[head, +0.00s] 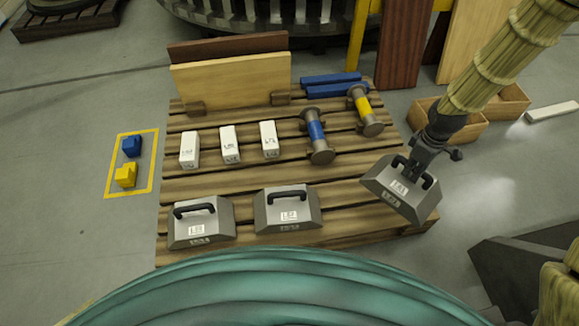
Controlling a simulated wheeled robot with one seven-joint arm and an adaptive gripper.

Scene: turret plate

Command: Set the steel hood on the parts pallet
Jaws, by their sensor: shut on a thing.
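A steel hood (388,189) with a black handle hangs tilted from my gripper (412,169), which is shut on its handle. It is over the right front corner of the wooden parts pallet (345,215). I cannot tell whether the hood touches the slats. Two more steel hoods stand on the pallet's front edge, one at the left (201,224) and one in the middle (288,211). Bare slats lie between the middle hood and the held one.
White blocks (230,145) stand in a row mid-pallet, beside a blue-banded spool (316,134) and a yellow-banded spool (366,110). Boards (232,80) stand upright at the back. Wooden boxes (460,123) lie to the right. Blue and yellow pieces (126,175) sit in a floor square at left.

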